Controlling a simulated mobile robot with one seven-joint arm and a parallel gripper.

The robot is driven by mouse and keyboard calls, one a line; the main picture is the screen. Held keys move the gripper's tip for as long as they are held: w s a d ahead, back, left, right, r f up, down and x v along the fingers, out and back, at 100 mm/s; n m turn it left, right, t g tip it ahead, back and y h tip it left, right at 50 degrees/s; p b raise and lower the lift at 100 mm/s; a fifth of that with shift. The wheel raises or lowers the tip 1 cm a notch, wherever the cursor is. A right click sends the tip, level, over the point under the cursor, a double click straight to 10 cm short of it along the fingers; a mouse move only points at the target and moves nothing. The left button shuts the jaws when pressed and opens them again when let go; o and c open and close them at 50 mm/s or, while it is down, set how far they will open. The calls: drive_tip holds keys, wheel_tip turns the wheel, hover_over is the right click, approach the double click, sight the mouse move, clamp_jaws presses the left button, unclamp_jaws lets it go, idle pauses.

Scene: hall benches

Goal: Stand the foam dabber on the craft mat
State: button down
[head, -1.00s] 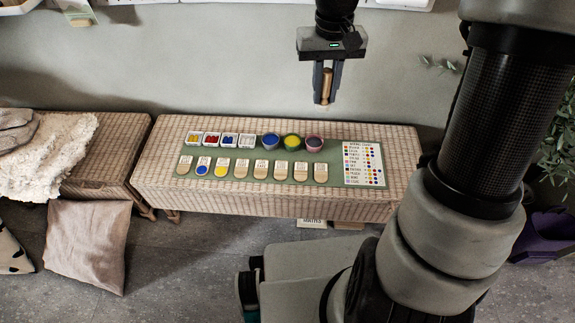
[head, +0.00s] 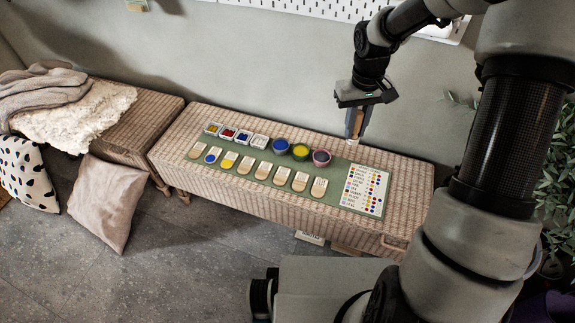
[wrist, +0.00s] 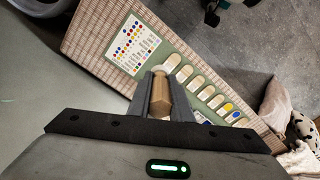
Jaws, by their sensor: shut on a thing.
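My gripper (head: 355,136) is shut on the foam dabber (head: 356,122), a stick with a wooden handle and a pale tip. It hangs upright above the back right part of the wicker bench. In the wrist view the dabber (wrist: 160,95) sits between the two fingers. The green craft mat (head: 331,196) lies on the bench top, in front of and to the left of the dabber. The mat also shows in the wrist view (wrist: 150,70). I cannot see the dabber touching anything below.
On the mat are small square paint trays (head: 229,135), blue, yellow and pink-rimmed cups (head: 301,151), a row of wooden tags (head: 263,171) and a printed colour chart (head: 365,189). Cushions (head: 106,201) and a white throw (head: 95,112) are at the left. A wall stands behind the bench.

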wheel_tip(320, 180, down, 10)
drive_tip(key=w+n, duration=0.1)
drive_tip(key=n, duration=0.2)
drive_tip(key=n+b, duration=0.1)
drive_tip(key=n, duration=0.2)
hover_over(331, 196)
wheel_tip(331, 196, down, 16)
drive_tip(key=shift+d+f+b, duration=0.1)
drive_tip(key=shift+f+b, duration=0.45)
drive_tip(key=shift+f, duration=1.7)
drive_tip(key=shift+f+b, duration=0.3)
drive_tip(key=c, duration=1.6)
unclamp_jaws()
drive_tip(key=shift+r, duration=0.1)
